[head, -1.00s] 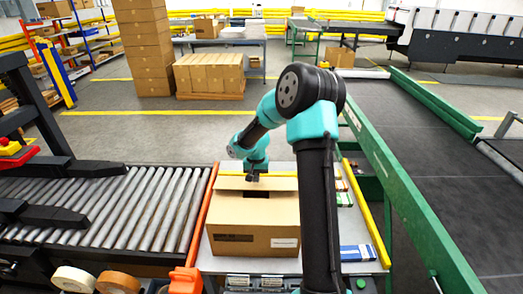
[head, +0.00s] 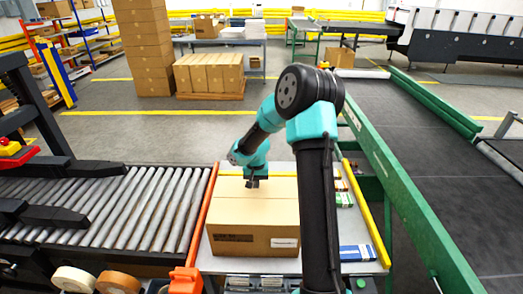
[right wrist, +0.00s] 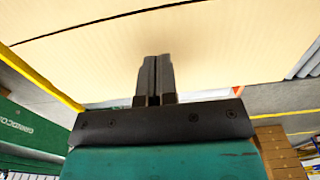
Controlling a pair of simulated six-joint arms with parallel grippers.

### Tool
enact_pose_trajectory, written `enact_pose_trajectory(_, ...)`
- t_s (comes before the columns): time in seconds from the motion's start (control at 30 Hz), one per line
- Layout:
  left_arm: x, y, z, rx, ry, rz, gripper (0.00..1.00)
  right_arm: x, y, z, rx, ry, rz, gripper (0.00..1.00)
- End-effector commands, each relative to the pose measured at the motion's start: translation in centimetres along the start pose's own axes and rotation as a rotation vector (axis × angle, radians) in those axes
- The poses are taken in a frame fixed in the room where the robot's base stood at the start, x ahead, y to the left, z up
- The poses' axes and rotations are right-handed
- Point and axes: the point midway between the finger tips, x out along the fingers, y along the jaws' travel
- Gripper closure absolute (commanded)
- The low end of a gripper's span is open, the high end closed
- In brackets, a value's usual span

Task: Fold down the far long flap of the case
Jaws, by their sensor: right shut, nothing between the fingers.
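The brown cardboard case (head: 252,241) stands upright on the pale worktable. Its top now looks covered, with the far long flap (head: 284,185) lying about level with the near long flap (head: 255,214). My right gripper (head: 252,186) is shut and empty, with its fingertips at the upper face of the far flap. In the right wrist view, the shut fingers (right wrist: 157,62) point at the cardboard (right wrist: 225,50), and a thin dark seam crosses beyond them. I cannot tell whether they touch. My left gripper is not in view.
A roller conveyor (head: 120,205) lies left of the table, behind an orange rail (head: 201,222). A yellow rail (head: 368,215) edges the right side. Small boxes (head: 344,198) and a blue-and-white pack (head: 357,253) lie right of the case. My right arm hides part of the table.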

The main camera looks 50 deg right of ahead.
Motion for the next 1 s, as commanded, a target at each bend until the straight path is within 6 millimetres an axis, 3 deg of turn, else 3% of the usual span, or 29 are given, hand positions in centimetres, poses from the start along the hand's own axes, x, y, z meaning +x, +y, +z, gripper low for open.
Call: enact_pose_trajectory(1.0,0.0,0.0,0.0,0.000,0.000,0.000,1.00,-8.7,0.0,0.0,0.001,0.001,-0.001,1.00)
